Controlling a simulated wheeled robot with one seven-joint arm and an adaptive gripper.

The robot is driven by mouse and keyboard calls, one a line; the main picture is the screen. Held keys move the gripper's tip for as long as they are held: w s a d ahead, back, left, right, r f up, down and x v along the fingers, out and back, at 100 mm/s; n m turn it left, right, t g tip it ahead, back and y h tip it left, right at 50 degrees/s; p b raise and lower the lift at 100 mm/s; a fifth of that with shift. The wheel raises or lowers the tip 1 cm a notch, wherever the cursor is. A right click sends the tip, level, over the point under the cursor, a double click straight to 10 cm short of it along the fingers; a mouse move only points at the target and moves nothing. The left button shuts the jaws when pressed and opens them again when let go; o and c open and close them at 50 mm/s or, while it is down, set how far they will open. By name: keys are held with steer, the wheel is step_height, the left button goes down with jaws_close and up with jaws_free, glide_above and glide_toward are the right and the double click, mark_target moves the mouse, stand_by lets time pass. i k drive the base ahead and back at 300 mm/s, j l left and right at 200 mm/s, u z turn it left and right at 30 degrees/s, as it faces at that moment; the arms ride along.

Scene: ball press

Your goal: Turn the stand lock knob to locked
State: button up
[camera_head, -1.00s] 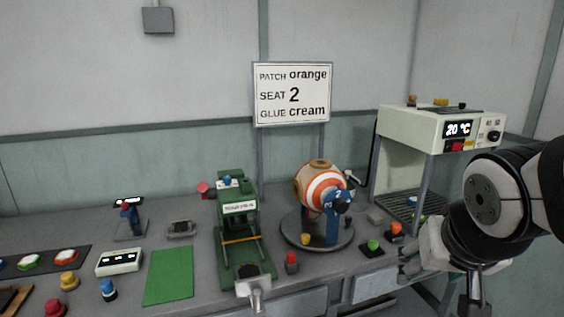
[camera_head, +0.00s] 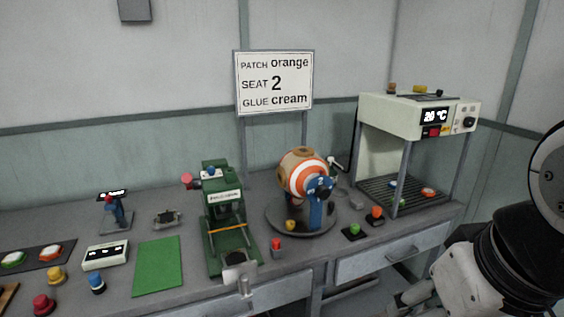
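The orange-and-white striped ball (camera_head: 299,178) sits on a blue stand (camera_head: 316,214) on a round grey base (camera_head: 288,221) at the middle of the bench. A dark knob (camera_head: 323,188) shows at the stand's upper front, against the ball; I take it for the lock knob. Its lock setting is too small to read. My gripper (camera_head: 402,300) is at the lower right, in front of the bench and well apart from the stand. Its fingers are small, dim and partly cut off by the lower edge, so their opening is unclear.
A green press (camera_head: 226,232) stands left of the ball. Red (camera_head: 277,246), green (camera_head: 354,230) and orange (camera_head: 376,215) buttons stand in front of and right of the base. A white oven (camera_head: 414,113) with a rack is at the right. Drawer handles (camera_head: 402,254) project from the bench front.

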mark_target(290, 224)
steer(key=i+j, duration=0.15)
steer(key=j, duration=0.25)
steer(key=i+j, duration=0.1)
steer(key=j, duration=0.25)
steer(key=i+j, duration=0.15)
steer(key=j, duration=0.25)
steer(key=i+j, duration=0.15)
steer(key=j, duration=0.2)
steer(key=i+j, duration=0.1)
steer(key=j, duration=0.3)
steer(key=i+z, duration=0.05)
